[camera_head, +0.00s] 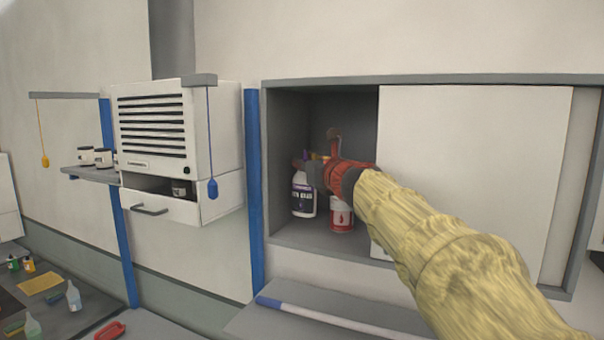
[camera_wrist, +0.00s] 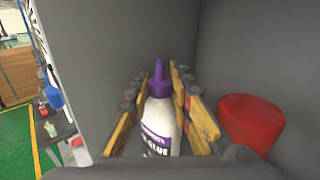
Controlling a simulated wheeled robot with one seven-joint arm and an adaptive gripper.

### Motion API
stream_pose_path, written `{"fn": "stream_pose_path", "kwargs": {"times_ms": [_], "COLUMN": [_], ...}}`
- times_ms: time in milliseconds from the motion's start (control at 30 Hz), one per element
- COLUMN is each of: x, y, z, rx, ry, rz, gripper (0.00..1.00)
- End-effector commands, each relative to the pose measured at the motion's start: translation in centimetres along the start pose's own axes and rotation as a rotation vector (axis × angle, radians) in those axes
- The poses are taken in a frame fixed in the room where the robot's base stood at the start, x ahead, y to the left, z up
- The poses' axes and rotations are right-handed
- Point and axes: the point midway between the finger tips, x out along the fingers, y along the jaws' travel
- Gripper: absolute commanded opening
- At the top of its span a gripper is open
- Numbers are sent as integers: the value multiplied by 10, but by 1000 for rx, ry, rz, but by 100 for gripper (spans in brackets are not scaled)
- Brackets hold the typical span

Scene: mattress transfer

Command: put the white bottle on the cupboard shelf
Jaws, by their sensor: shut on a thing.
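The white bottle (camera_head: 304,196) has a purple cap and a dark label. It stands upright, or nearly so, inside the open left part of the cupboard (camera_head: 283,110), low near the shelf floor (camera_head: 310,238). In the wrist view the bottle (camera_wrist: 160,124) is between the two yellow fingers of my gripper (camera_wrist: 164,110), which are shut on it. In the head view my gripper (camera_head: 318,172) reaches into the cupboard and hides the bottle's top. I cannot tell whether the bottle's base touches the shelf.
A red-and-white can (camera_head: 341,214) stands just right of the bottle; its red top (camera_wrist: 250,125) is close to the right finger in the wrist view. A white sliding door (camera_head: 470,150) covers the cupboard's right part. A blue post (camera_head: 254,190) stands left of it.

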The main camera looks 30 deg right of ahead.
Motion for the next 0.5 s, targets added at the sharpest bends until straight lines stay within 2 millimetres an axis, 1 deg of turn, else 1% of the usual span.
{"fn": "stream_pose_path", "kwargs": {"times_ms": [167, 333, 400, 500], "x": [14, 15, 14, 14], "y": [0, 1, 1, 1], "z": [1, -28, -33, -35], "rx": [0, 2, 2, 0], "ry": [-1, 1, -1, -2], "rz": [0, -1, -1, -1], "gripper": [0, 0, 0, 0]}}
